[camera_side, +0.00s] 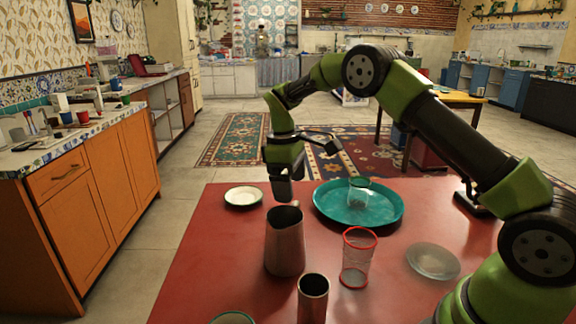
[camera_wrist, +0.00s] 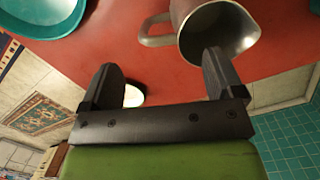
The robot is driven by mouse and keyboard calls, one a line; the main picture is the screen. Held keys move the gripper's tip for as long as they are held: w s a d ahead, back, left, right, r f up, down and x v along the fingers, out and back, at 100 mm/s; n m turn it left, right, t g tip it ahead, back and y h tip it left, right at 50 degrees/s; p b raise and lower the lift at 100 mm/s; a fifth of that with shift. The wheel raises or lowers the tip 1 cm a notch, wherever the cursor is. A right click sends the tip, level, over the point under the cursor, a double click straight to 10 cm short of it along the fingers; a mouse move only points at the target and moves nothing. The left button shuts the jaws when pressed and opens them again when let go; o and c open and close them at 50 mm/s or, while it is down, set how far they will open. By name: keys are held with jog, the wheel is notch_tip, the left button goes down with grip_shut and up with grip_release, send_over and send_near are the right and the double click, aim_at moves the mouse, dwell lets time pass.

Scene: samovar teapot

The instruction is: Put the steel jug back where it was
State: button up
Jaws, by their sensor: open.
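The steel jug (camera_side: 285,245) stands upright on the red table in the side view. In the wrist view the jug (camera_wrist: 222,32) is at the top right, with its open mouth and its handle (camera_wrist: 155,36) showing. My gripper (camera_side: 281,192) is just above and behind the jug's rim in the side view, pointing down. In the wrist view my gripper (camera_wrist: 162,70) has its two fingers wide apart with nothing between them. The right fingertip overlaps the jug's lower rim in that picture; I cannot tell whether they touch.
A teal tray (camera_side: 330,210) holds a green-rimmed glass (camera_side: 359,194). A white plate (camera_side: 243,196) lies behind the jug to the left. A red-rimmed glass (camera_side: 357,262), a dark metal cup (camera_side: 312,300) and a clear saucer (camera_side: 432,261) stand nearby. The table's left front area is mostly clear.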

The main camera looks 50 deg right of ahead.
jog(key=s+a+r+m+t+y, duration=0.1)
jog(key=s+a+r+m+t, duration=0.15)
jog(key=s+r, duration=0.5)
jog(key=s+a+r+m+t, duration=0.2)
jog(key=s+a+r, duration=0.2)
jog(key=r, duration=0.7)
jog(key=s+a+f+m+t+y, duration=0.1)
jog(key=s+m+t, duration=0.1)
jog(key=s, duration=0.5)
jog(key=s+a+f+m+t, duration=0.1)
jog(key=s+m+t, duration=0.1)
jog(key=s, duration=0.4)
jog(key=shift+s+a+y, duration=0.35)
jog(key=shift+s+y, duration=0.05)
